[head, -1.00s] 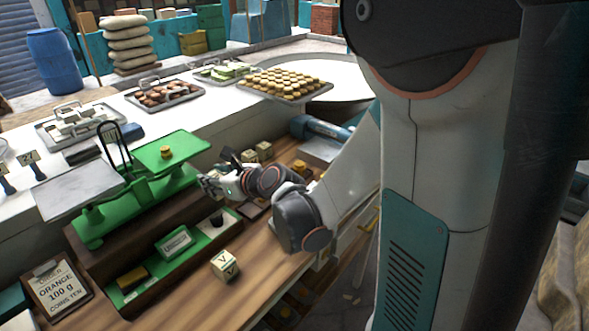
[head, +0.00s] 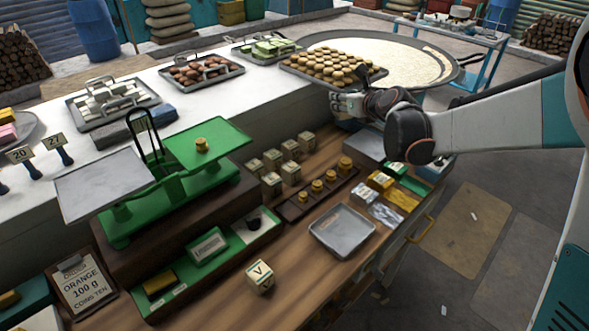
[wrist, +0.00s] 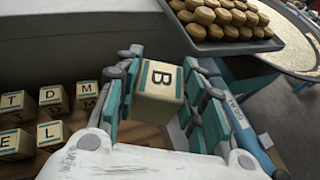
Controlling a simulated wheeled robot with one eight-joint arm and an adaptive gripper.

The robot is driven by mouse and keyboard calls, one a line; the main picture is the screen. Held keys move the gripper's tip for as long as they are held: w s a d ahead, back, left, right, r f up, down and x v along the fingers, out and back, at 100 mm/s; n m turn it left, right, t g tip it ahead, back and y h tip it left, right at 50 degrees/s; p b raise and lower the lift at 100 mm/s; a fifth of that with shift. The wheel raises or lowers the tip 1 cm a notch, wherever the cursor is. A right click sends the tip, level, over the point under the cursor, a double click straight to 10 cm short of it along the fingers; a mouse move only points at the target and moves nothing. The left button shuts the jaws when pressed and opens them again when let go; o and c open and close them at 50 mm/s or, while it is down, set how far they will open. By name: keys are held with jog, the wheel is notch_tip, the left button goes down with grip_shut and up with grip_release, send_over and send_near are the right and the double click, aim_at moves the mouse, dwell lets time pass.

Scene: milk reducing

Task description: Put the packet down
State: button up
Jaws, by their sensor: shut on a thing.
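In the wrist view the packet sits between the two finger pads. In the head view my gripper is at the back of the wooden bench, just in front of the tray of round biscuits; the packet is hard to make out there. Similar lettered packets (head: 272,160) stand in rows on the bench, to the left of my gripper. Another packet, marked V (head: 260,276), stands alone near the front.
A green balance scale (head: 180,180) stands left, with a small brass piece (head: 201,145) on its right pan. An empty metal tray (head: 342,232) and a strip of brass weights (head: 317,187) lie on the bench. The biscuit tray (head: 375,76) is close behind my gripper.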

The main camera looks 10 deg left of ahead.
jog(key=w+a, duration=0.2)
jog(key=a, duration=0.3)
jog(key=f+b, duration=0.3)
jog(key=f, duration=0.6)
jog(key=f+b, duration=0.3)
jog(key=f, duration=0.6)
jog(key=shift+s+d+f+b, duration=0.1)
jog(key=shift+d+f+b, duration=0.1)
jog(key=shift+f+b, duration=0.15)
jog(key=o, duration=0.8)
jog(key=shift+f, duration=0.1)
jog(key=o, duration=0.4)
